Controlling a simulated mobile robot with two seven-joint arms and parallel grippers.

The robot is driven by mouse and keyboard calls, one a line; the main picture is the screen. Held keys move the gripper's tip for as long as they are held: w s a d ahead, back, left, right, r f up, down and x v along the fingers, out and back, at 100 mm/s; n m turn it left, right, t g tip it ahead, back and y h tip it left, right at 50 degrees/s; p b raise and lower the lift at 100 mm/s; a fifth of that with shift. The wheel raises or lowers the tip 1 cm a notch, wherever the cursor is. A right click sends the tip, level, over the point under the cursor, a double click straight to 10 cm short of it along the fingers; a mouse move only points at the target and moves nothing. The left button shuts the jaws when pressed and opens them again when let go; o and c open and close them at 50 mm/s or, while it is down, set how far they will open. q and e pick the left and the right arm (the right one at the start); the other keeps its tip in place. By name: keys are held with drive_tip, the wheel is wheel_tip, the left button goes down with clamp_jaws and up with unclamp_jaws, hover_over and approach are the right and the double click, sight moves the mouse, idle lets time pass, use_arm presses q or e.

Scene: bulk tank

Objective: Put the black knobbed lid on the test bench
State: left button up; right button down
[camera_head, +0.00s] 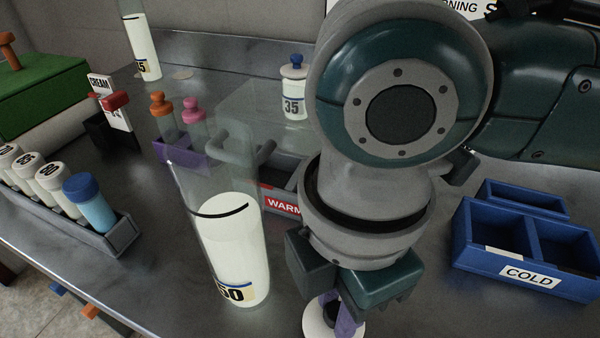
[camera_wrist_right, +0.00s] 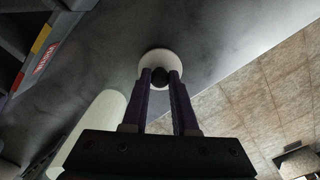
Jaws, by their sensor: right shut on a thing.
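The black knobbed lid is a white disc with a dark round knob; in the head view its white rim (camera_head: 318,322) shows low in the picture, partly hidden by my right gripper (camera_head: 335,312). In the right wrist view the lid (camera_wrist_right: 158,57) lies at the tips of the purple fingers. My right gripper (camera_wrist_right: 161,77) is shut on the knob. The lid is over the grey test bench (camera_head: 165,305), near its front edge; I cannot tell whether it touches the top. My left gripper is out of view.
A clear cylinder with white contents marked 50 (camera_head: 235,250) stands close left of my right gripper. A blue COLD tray (camera_head: 515,272) is at right, a WARM tray (camera_head: 280,202) behind. A vial rack (camera_head: 115,238) is at left. Bare bench lies between the vial rack and cylinder.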

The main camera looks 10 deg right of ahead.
drive_tip(key=c, duration=0.7)
unclamp_jaws()
wheel_tip(320, 180, up, 12)
drive_tip(key=p, duration=0.3)
drive_tip(key=m+t+y, duration=0.3)
drive_tip(key=m+y, duration=0.1)
drive_tip(key=m, duration=0.9)
approach(336, 311)
drive_tip(key=s+a+f, duration=0.1)
drive_tip(key=a, duration=0.2)
drive_tip(key=s+d+f+m+h, duration=0.1)
drive_tip(key=d, duration=0.2)
drive_tip(key=s+d+f+m+h, duration=0.1)
drive_tip(key=s+d+m, duration=0.1)
drive_tip(key=d, duration=0.2)
drive_tip(key=s+d+f+m+h, duration=0.1)
drive_tip(key=s+d+m, duration=0.1)
drive_tip(key=d, duration=0.1)
drive_tip(key=shift+d+f+t+h, duration=0.2)
drive_tip(key=shift+d+t+h, duration=0.1)
drive_tip(key=shift+d+h, duration=0.1)
